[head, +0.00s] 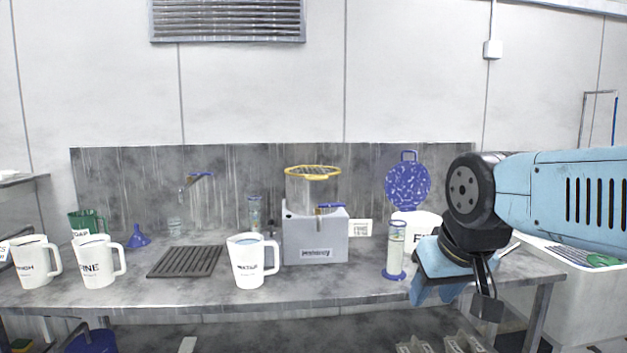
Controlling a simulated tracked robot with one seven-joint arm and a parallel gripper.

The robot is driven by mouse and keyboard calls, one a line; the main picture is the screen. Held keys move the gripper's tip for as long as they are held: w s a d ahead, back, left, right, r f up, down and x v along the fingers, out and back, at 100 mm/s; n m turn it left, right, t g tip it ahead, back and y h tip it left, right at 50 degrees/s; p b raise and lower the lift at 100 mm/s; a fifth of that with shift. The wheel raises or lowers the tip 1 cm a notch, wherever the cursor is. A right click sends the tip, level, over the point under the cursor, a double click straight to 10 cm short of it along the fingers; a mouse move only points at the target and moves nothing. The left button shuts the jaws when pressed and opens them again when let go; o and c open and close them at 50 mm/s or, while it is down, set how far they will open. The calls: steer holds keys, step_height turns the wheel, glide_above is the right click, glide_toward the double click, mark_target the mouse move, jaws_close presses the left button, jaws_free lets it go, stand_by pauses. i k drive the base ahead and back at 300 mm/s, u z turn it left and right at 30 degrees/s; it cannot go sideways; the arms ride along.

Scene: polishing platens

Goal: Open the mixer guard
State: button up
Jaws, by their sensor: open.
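The mixer (316,239) is a pale grey box with a label, standing on the metal bench behind the middle. A clear bowl sits on top of it, with a blue tap at its lower right. The yellow ring guard (313,171) lies flat across the top of the bowl, so it looks closed. My gripper (485,300) hangs down at the right, near the bench's front right corner, well to the right of the mixer and apart from it. Its fingers are dark and small in this view, and nothing shows between them.
White jugs (250,262) stand front left of the mixer and at the far left. A tall cylinder (395,250) with a blue base stands between mixer and gripper. A blue speckled disc (408,187) is behind. A dark drain grate (184,261) lies left. A white bin (572,285) is right.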

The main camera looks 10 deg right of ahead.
mark_target(311, 174)
steer(key=k, duration=0.55)
steer(key=z, duration=0.55)
steer(key=i, duration=1.65)
steer(key=u, duration=0.1)
